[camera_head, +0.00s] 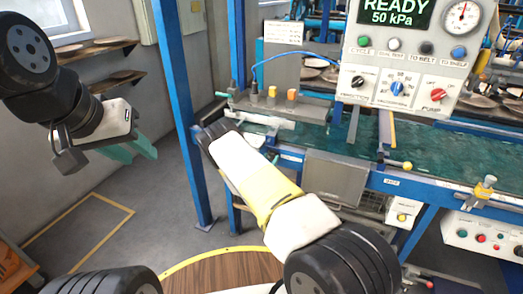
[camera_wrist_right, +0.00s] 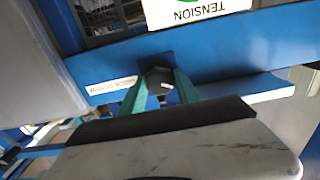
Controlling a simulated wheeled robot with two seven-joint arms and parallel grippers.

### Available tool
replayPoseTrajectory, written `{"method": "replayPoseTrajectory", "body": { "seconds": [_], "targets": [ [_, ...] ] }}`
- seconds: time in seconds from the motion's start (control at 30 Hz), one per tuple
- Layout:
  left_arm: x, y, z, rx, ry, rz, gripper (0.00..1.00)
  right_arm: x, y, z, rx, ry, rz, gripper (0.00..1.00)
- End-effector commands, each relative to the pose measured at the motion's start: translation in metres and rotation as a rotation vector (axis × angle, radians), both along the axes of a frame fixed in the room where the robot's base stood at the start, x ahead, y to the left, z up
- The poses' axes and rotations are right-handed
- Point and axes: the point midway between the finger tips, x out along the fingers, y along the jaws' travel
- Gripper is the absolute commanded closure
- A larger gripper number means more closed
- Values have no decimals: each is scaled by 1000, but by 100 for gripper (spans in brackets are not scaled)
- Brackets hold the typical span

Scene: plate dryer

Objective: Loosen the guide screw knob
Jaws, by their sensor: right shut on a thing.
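The dark guide screw knob (camera_wrist_right: 156,74) sits on the blue rail (camera_wrist_right: 230,60) in the right wrist view. The teal fingers of my right gripper (camera_wrist_right: 160,84) are on both sides of it and closed on it. In the head view my right arm covers the knob and the right fingertips. A small white label (camera_wrist_right: 113,86) is on the rail beside the knob, too blurred to read surely. My left gripper (camera_head: 131,150) hangs at the left in the head view, away from the machine, its teal fingers apart and empty.
A white TENSION plate (camera_wrist_right: 200,14) shows upside down close to the knob. A grey box (camera_head: 335,180) hangs on the machine's front. The control panel (camera_head: 405,70) reads READY, 50 kPa. A blue post (camera_head: 180,110) stands between my left gripper and the machine. Floor below the left gripper is free.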

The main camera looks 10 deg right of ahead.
Motion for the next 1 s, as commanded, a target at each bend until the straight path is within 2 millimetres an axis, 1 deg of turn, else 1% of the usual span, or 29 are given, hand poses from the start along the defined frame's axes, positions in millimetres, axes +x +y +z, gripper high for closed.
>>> {"method": "replayPoseTrajectory", "body": {
  "seconds": [0.27,0.47,1.0],
  "targets": [
    [0,0,0,0,0,0,64,0,0,0,27,-18,-1,100],
    [0,0,0,0,0,0,64,0,-1,0,111,-74,-1,100],
    [0,0,0,0,0,0,64,0,-1,0,517,-350,-2,100]
  ]
}}
